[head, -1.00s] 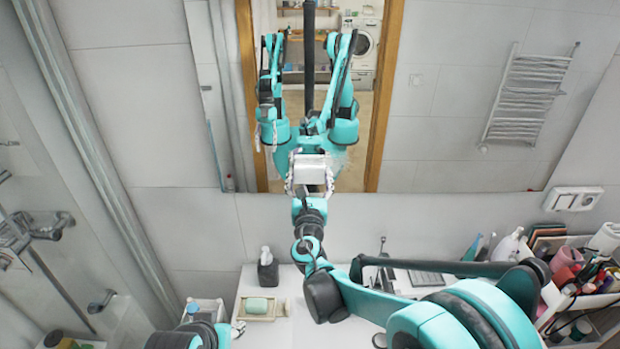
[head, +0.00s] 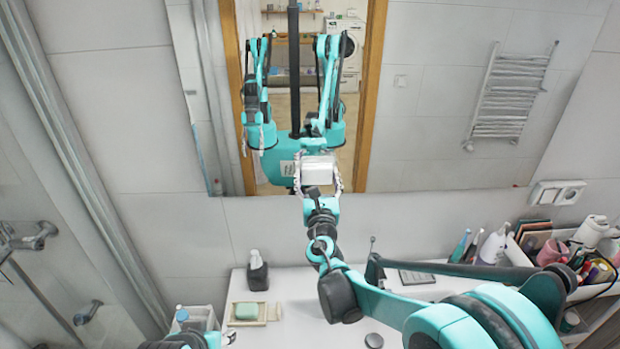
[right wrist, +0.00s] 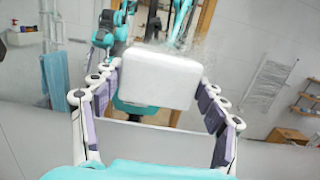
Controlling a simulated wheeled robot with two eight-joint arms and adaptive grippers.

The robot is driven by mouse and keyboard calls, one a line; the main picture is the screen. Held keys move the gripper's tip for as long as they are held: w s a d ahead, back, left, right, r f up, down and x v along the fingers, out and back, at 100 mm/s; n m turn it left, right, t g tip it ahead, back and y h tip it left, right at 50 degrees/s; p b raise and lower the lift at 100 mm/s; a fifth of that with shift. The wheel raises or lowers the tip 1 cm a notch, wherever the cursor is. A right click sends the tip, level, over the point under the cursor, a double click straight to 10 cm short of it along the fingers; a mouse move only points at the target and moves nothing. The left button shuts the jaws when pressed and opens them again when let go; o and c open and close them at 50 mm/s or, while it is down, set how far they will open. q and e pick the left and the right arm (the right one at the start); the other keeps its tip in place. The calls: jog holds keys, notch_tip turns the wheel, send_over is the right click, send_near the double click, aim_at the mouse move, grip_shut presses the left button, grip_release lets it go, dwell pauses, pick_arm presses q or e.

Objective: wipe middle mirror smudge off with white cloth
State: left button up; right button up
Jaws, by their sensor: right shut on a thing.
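The mirror (head: 430,150) fills the upper middle of the head view. My right gripper (head: 320,175) is at its lower part, shut on the white cloth (head: 318,168), which looks like a folded white block. In the right wrist view the white cloth (right wrist: 158,84) sits between both fingers of the right gripper (right wrist: 160,76), facing the mirror; I cannot tell whether it touches the glass. A faint whitish smudge (right wrist: 203,46) seems to show just above and right of the cloth. My left gripper (head: 228,338) is mostly cut off at the bottom; its jaw state is unclear.
A crowded organiser (head: 590,283) stands at the right. A shower fitting (head: 38,238) is at the left. The mirror reflects my arms and a doorway.

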aim_at(326, 169)
jog(key=shift+d, duration=1.15)
jog(key=shift+d+b, duration=0.35)
jog(key=shift+d, duration=1.55)
jog(key=shift+a, duration=0.2)
jog(key=shift+a+b, duration=0.75)
jog(key=shift+a, duration=4.85)
jog(key=shift+r+p, duration=0.95)
jog(key=shift+r, duration=0.45)
jog(key=shift+d, duration=0.55)
jog(key=shift+d+f+b, duration=0.1)
jog(key=shift+d+b, duration=0.2)
jog(key=shift+d, duration=4.9)
